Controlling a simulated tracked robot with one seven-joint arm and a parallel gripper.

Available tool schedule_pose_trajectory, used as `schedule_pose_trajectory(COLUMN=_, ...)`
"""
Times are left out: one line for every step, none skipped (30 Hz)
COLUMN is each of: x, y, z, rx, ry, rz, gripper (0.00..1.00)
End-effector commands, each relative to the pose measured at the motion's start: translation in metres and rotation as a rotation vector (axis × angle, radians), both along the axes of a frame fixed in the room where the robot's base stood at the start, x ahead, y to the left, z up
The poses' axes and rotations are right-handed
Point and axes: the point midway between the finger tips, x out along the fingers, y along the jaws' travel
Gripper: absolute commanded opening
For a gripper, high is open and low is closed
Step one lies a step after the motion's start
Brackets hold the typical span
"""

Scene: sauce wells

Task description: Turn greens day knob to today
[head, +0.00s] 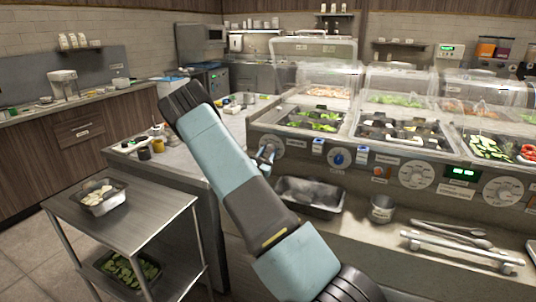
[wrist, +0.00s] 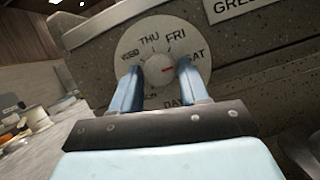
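The greens day knob (wrist: 160,72) sits in the middle of a round pale dial (wrist: 135,44) lettered with days. A label starting "GREE" (wrist: 232,5) is at the upper right. My gripper (wrist: 160,68) has one finger on each side of the knob; I cannot tell whether they touch it. In the head view my gripper (head: 265,153) is at the counter's left dial (head: 273,143).
A green-lit display (head: 461,172) is too small to read. A steel pan (head: 310,194), a cup (head: 382,207) and tongs (head: 450,230) lie on the ledge below.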

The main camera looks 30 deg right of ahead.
Motion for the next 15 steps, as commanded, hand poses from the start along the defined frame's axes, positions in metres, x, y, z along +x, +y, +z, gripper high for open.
schedule_pose_trajectory(x=-0.0001, y=0.0001, z=0.0000, rx=0.000, ry=0.000, rz=0.000, gripper=0.39)
schedule_pose_trajectory(x=-0.0001, y=0.0001, z=0.0000, rx=0.000, ry=0.000, rz=0.000, gripper=0.36)
schedule_pose_trajectory(x=-0.0001, y=0.0001, z=0.0000, rx=0.000, ry=0.000, rz=0.000, gripper=0.33)
schedule_pose_trajectory(x=-0.0001, y=0.0001, z=0.0000, rx=0.000, ry=0.000, rz=0.000, gripper=0.30)
schedule_pose_trajectory(x=-0.0001, y=0.0001, z=0.0000, rx=0.000, ry=0.000, rz=0.000, gripper=0.27)
schedule_pose_trajectory(x=-0.0001, y=0.0001, z=0.0000, rx=0.000, ry=0.000, rz=0.000, gripper=0.23)
schedule_pose_trajectory(x=-0.0001, y=0.0001, z=0.0000, rx=0.000, ry=0.000, rz=0.000, gripper=0.20)
schedule_pose_trajectory(x=-0.0001, y=0.0000, z=-0.0001, rx=0.000, ry=0.000, rz=0.000, gripper=0.17)
schedule_pose_trajectory(x=-0.0001, y=0.0000, z=-0.0001, rx=0.000, ry=0.000, rz=0.000, gripper=0.13)
schedule_pose_trajectory(x=-0.0001, y=0.0000, z=-0.0001, rx=0.000, ry=0.000, rz=0.000, gripper=0.11)
schedule_pose_trajectory(x=-0.0001, y=0.0000, z=-0.0001, rx=0.000, ry=0.000, rz=0.000, gripper=0.08)
schedule_pose_trajectory(x=-0.0002, y=0.0001, z=-0.0001, rx=0.000, ry=0.000, rz=0.000, gripper=0.07)
schedule_pose_trajectory(x=-0.0002, y=0.0001, z=-0.0001, rx=0.000, ry=0.000, rz=0.000, gripper=0.07)
schedule_pose_trajectory(x=-0.0002, y=0.0001, z=-0.0001, rx=0.001, ry=-0.002, rz=0.000, gripper=0.07)
schedule_pose_trajectory(x=-0.0001, y=0.0001, z=-0.0002, rx=0.003, ry=-0.003, rz=0.000, gripper=0.07)
